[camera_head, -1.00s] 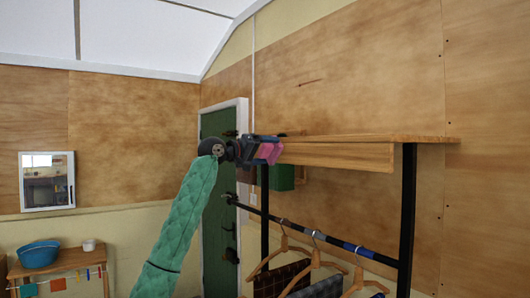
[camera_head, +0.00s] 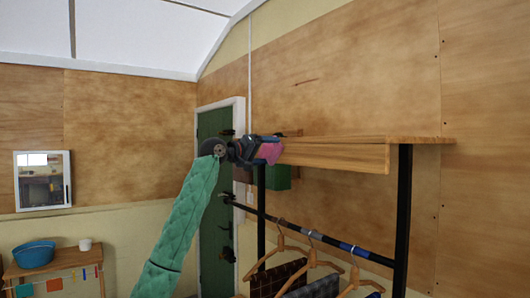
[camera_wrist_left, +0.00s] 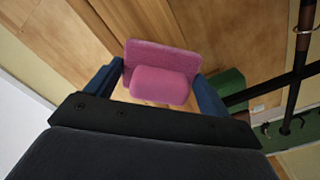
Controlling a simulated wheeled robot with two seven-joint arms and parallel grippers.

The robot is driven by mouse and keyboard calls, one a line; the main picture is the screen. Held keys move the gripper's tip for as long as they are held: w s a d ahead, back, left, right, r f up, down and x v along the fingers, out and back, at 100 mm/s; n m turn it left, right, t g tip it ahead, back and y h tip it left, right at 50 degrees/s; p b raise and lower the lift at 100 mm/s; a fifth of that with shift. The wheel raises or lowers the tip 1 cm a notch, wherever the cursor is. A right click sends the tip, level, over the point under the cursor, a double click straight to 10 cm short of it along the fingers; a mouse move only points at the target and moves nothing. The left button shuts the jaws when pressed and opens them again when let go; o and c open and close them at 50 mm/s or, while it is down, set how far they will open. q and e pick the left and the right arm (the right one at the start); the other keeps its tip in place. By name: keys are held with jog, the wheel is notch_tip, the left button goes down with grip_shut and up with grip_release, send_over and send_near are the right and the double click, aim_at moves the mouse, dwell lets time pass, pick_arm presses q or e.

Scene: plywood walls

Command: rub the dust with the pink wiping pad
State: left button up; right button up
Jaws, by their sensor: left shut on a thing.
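My left gripper (camera_head: 262,149) is raised at the left end of a wooden shelf (camera_head: 340,155) on a clothes rack. It is shut on the pink wiping pad (camera_head: 269,152). In the left wrist view the pink pad (camera_wrist_left: 160,72) sits between the two blue fingers, with its grip block toward the camera and its flat plate beyond. The pad is at or close to the shelf's end; I cannot tell whether it touches. The dust cannot be made out, and the shelf's top is seen nearly edge-on. My right gripper is not in view.
Below the shelf a black rail (camera_head: 315,235) carries wooden hangers (camera_head: 312,260) with dark cloths. A black post (camera_head: 402,220) stands at the right. A green door (camera_head: 214,200) is behind my arm. A small table with a blue basin (camera_head: 34,254) stands at lower left.

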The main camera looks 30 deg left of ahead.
pick_arm(q)
jog(key=shift+a, duration=0.15)
jog(key=a, duration=0.1)
jog(key=w+a, duration=0.1)
jog(key=a+p, duration=0.1)
jog(key=shift+w+a, duration=0.2)
jog(key=shift+w, duration=0.1)
jog(key=shift+s+d, duration=0.25)
jog(key=shift+d, duration=0.35)
jog(key=shift+s+d, duration=0.25)
jog(key=shift+d, duration=0.4)
jog(key=shift+s+d, duration=0.25)
jog(key=shift+d, duration=0.35)
